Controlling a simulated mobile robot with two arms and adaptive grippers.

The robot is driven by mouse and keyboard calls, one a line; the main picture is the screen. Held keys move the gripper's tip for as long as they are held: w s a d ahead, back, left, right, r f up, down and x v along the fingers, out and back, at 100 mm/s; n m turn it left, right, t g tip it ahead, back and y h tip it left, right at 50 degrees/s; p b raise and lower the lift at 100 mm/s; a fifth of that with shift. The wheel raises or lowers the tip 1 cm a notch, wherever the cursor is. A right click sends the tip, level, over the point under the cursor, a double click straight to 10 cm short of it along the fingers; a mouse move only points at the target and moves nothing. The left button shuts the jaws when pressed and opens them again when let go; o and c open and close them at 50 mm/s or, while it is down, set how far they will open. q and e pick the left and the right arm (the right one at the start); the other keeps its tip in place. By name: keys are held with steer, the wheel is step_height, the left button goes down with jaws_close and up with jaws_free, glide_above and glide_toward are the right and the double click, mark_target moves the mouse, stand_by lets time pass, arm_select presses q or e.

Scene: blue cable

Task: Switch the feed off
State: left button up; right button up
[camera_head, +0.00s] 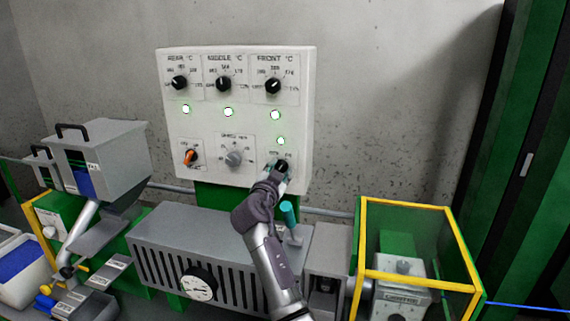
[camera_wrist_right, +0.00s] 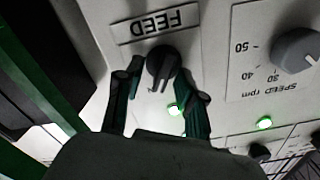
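The white control panel (camera_head: 205,128) stands upright at the back. The black feed knob (camera_head: 283,165) is at its lower right, partly covered by my right gripper (camera_head: 281,177). In the right wrist view the feed knob (camera_wrist_right: 162,62) sits beside an upside-down FEED label (camera_wrist_right: 158,22). My right gripper (camera_wrist_right: 165,88) has its dark green fingers apart, one on each side of the knob, with gaps showing. Which setting the knob points to cannot be read clearly. A green light (camera_head: 281,141) is lit above the knob. My left gripper is not in view.
A grey speed knob (camera_head: 233,158) and an orange switch (camera_head: 191,157) are left of the feed knob. Three black temperature knobs line the panel's top. A grey slotted housing (camera_head: 160,228) and a teal-topped lever (camera_head: 289,213) lie below. A yellow-framed guard (camera_head: 412,204) stands right.

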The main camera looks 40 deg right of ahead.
steer(key=shift+a+r, duration=0.15)
steer(key=shift+a, duration=0.05)
steer(key=shift+d, duration=0.1)
jaws_close()
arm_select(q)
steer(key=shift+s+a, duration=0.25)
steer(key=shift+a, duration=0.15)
